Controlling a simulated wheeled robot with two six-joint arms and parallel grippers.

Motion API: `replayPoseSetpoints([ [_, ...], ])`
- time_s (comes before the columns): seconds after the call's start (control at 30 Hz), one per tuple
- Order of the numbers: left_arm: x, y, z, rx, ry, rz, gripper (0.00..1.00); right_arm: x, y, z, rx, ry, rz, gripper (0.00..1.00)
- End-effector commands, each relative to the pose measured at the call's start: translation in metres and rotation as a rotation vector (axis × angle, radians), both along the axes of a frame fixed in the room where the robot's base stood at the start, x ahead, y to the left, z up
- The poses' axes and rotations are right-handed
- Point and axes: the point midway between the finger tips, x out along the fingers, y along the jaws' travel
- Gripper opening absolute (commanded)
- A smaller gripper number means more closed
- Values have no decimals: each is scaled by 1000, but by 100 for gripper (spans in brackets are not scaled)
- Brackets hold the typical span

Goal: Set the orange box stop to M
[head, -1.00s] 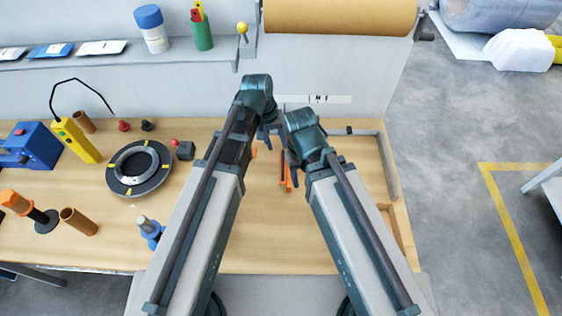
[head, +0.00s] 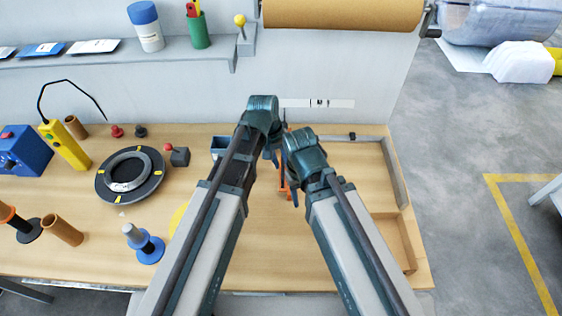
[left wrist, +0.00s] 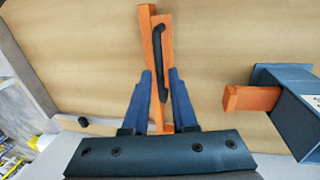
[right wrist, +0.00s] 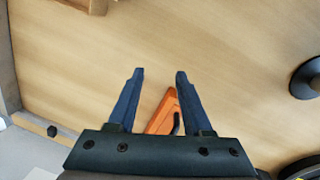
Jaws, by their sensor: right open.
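The orange box stop (left wrist: 164,62), a slim bar with a black handle, lies on the wooden table. In the left wrist view it runs between the fingers of my left gripper (left wrist: 161,74), which are close against its sides. Beside it is a thin orange strip (left wrist: 146,32). In the head view, both grippers largely hide the stop. My right gripper (right wrist: 159,74) is open. In the right wrist view, an orange piece with a black handle (right wrist: 164,113) shows low between its fingers, not held. A letter strip (head: 318,103) is on the back panel; I cannot read which mark the stop is at.
A dark blue-grey box (left wrist: 300,105) with an orange block (left wrist: 250,98) sticking out stands beside the left gripper. A black ring (head: 130,175), blue-based spool (head: 150,250) and yellow tool (head: 65,145) are on the left.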

Motion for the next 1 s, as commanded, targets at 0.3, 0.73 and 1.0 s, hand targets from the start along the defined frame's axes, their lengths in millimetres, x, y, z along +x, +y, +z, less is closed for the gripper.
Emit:
replayPoseSetpoints([
  [0.3,0,0,0,0,0,0,0,0,0,0,0,0,0,50],
  [0.73,0,0,0,0,0,0,0,0,0,0,0,0,0,50],
  [1.0,0,0,0,0,0,0,0,0,0,0,0,0,0,50],
])
